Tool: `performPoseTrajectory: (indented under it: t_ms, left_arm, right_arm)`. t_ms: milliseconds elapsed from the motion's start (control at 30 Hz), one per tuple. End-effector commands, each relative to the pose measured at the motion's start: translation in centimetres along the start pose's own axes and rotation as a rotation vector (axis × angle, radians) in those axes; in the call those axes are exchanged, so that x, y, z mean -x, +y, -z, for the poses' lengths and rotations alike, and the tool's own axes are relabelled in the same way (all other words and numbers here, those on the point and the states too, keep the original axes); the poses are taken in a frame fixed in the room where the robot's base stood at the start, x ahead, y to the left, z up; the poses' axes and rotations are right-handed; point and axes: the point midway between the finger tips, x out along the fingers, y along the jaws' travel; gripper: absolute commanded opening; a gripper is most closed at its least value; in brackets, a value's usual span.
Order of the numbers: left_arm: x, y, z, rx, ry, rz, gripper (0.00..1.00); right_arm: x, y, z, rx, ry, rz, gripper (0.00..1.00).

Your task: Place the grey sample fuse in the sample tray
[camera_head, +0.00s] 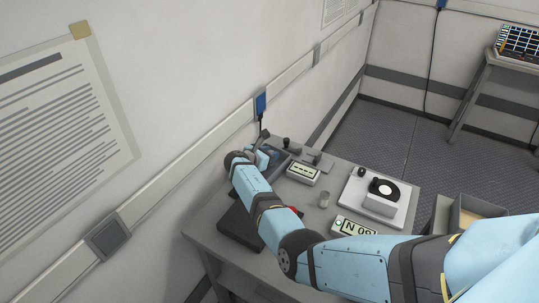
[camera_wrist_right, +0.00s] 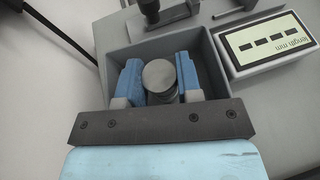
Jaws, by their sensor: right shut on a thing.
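My right gripper (camera_wrist_right: 160,82) has its blue fingers on either side of a grey cylindrical fuse (camera_wrist_right: 160,75), seen end-on in the right wrist view, and is shut on it. The fuse is over or inside an open grey tray (camera_wrist_right: 205,58), likely the sample tray; I cannot tell whether it touches the tray floor. In the head view my right gripper (camera_head: 263,157) is at the tray (camera_head: 283,162) on the table's far left, and the arm hides much of it. The held fuse cannot be made out there. My left gripper is not in view.
A length display (camera_wrist_right: 268,45) stands right beside the tray. A small grey cylinder (camera_head: 324,200) stands on the table (camera_head: 215,240). The wall is close on the left.

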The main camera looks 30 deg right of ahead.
Motion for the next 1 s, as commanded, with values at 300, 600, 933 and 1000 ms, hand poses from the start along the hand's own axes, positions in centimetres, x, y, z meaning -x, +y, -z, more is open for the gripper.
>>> performPoseTrajectory:
  t_ms: [300,600,933,1000]
  left_arm:
    - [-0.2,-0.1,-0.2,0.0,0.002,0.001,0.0]
    - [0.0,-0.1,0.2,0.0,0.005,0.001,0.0]
    - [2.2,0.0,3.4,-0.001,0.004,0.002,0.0]
    - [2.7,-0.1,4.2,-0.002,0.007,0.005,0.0]
  right_arm:
    - [-0.2,0.0,0.5,0.001,0.0,0.0,0.58]
    - [-0.1,0.0,0.2,0.0,0.0,0.0,0.58]
    - [5.4,0.0,-0.6,0.003,0.001,-0.001,0.58]
    - [7.0,0.0,-0.6,0.003,0.001,-0.001,0.58]
